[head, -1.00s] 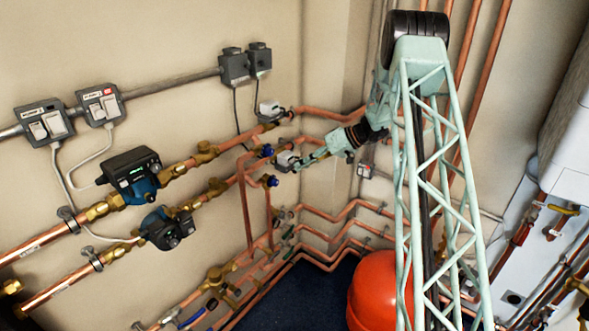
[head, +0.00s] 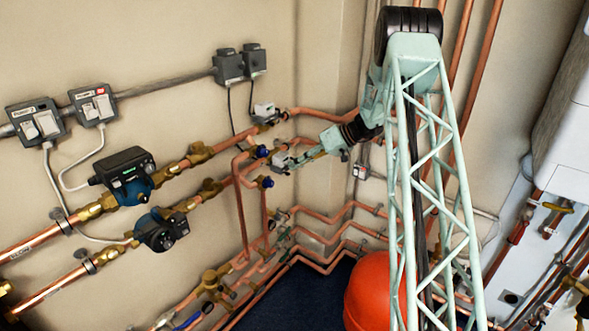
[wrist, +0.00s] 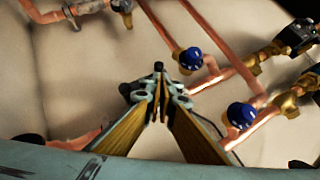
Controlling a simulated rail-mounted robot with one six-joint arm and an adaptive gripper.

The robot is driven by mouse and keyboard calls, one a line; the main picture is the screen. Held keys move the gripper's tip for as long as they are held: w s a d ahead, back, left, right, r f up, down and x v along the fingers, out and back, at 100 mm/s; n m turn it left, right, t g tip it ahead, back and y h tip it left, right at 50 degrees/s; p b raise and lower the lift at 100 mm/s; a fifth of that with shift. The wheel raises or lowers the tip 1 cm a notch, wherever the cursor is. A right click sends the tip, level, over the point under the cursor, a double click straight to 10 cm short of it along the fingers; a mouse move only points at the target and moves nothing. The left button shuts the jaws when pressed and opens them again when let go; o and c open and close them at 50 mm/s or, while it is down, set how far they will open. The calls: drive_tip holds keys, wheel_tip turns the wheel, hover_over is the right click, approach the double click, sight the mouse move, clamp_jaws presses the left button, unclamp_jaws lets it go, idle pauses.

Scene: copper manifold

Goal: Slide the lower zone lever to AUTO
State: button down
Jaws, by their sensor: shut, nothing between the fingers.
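The lower zone valve (head: 279,161) is a small pale grey box on the lower copper pipe, in the middle of the head view. My gripper (head: 294,163) reaches in from the right, with its tips right beside the box. In the wrist view my gripper (wrist: 162,98) is shut and empty, its fingers meeting at the tips. A small dark knob (wrist: 158,67) shows just beyond the tips; I cannot tell if it is the lever or if the tips touch it. The lever's position and the AUTO marking cannot be made out.
The upper zone valve (head: 265,111) sits on the pipe above. Blue valve caps (head: 264,182) lie close below the gripper, and two show in the wrist view (wrist: 240,115). Dark pumps (head: 124,174) are to the left. A red vessel (head: 370,290) stands below.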

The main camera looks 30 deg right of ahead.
drive_tip(key=w+r+v, duration=0.1)
drive_tip(key=v, duration=1.1)
drive_tip(key=shift+w, duration=0.2)
drive_tip(key=shift+r, duration=0.1)
